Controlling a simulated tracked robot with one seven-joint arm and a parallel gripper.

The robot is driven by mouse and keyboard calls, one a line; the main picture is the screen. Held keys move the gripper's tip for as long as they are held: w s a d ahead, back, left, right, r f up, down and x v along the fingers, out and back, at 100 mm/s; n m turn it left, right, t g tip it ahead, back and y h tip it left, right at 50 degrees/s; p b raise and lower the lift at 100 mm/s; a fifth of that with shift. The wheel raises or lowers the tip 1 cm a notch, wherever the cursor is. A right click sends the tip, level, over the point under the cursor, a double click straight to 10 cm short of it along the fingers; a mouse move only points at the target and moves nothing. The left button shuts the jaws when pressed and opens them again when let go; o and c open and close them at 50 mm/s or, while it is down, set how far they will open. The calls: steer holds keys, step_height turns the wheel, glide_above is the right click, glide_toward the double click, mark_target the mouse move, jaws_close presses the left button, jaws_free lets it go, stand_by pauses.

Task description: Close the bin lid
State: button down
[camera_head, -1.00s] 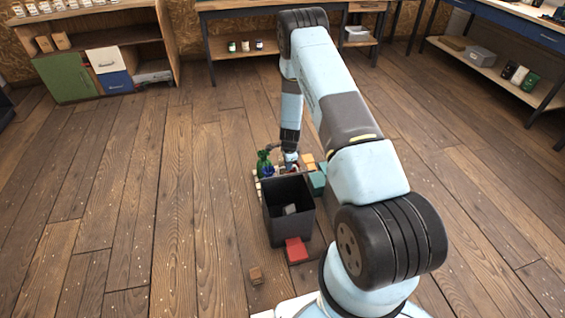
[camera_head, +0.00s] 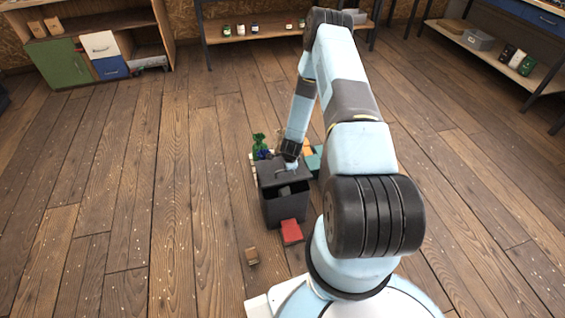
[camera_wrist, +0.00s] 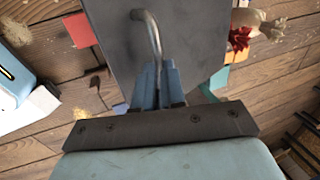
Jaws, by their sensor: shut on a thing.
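The dark grey bin (camera_head: 285,212) stands on the floor in front of me, with a red pedal-like piece (camera_head: 291,232) at its base. Its grey lid (camera_head: 270,178) slants over the opening, partly lowered, with a dark gap still showing at the front and something pale grey inside. My gripper (camera_head: 291,166) is at the lid's top. In the wrist view the lid (camera_wrist: 200,40) fills the upper middle, with a curved metal handle (camera_wrist: 148,25) on it. The blue fingers of my gripper (camera_wrist: 158,85) are shut on the handle's near end.
A green bottle-like object (camera_head: 260,146) and small coloured blocks (camera_head: 311,160) crowd behind the bin. Shelves (camera_head: 105,45) stand along the back. The floor to the left is clear.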

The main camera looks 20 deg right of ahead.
steer(key=c, duration=1.8)
jaws_free()
steer(key=shift+s+a, duration=0.1)
steer(key=shift+a, duration=0.05)
steer(key=o, duration=0.6)
steer(key=shift+a, duration=0.25)
steer(key=shift+s+d+r, duration=0.2)
steer(key=shift+s+r, duration=0.1)
steer(key=shift+s, duration=0.1)
steer(key=shift+s+a+r, duration=0.25)
steer(key=shift+s+r, duration=1.15)
steer(key=shift+s, duration=0.6)
steer(key=shift+s+a+r, duration=0.2)
steer(key=shift+s+r, duration=1.25)
steer(key=shift+s, duration=0.5)
steer(key=shift+s+a+r, duration=0.25)
steer(key=shift+s+r, duration=1.15)
steer(key=shift+s, duration=0.6)
steer(key=shift+r, duration=0.1)
steer(key=v, duration=1.3)
steer(key=shift+s+r, duration=0.15)
steer(key=shift+r, duration=0.05)
